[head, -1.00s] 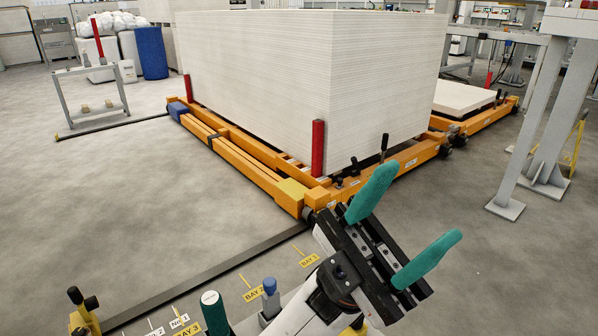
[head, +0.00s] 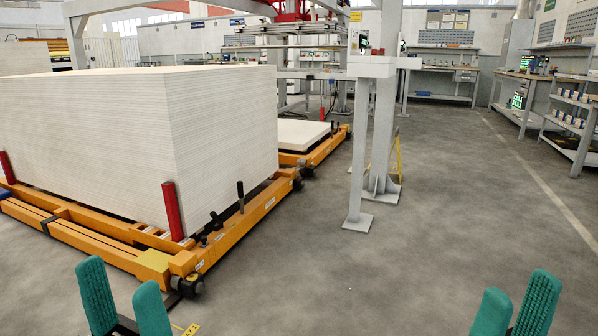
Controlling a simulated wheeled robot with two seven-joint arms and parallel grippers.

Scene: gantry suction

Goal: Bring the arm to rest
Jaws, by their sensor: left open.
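My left gripper (head: 124,284) shows at the bottom left, with two green ribbed fingers pointing up and apart. It is open, with nothing between the fingertips. My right gripper (head: 518,282) shows at the bottom right, also with two green fingers. The arms behind both grippers are out of view.
A large white sheet stack (head: 90,150) stands on an orange wheeled frame (head: 215,246) with red posts (head: 173,211) at left. A lower stack (head: 302,134) lies behind. A grey gantry leg (head: 384,140) stands mid-picture. Benches (head: 440,97) line the back. The floor (head: 450,210) at right is clear.

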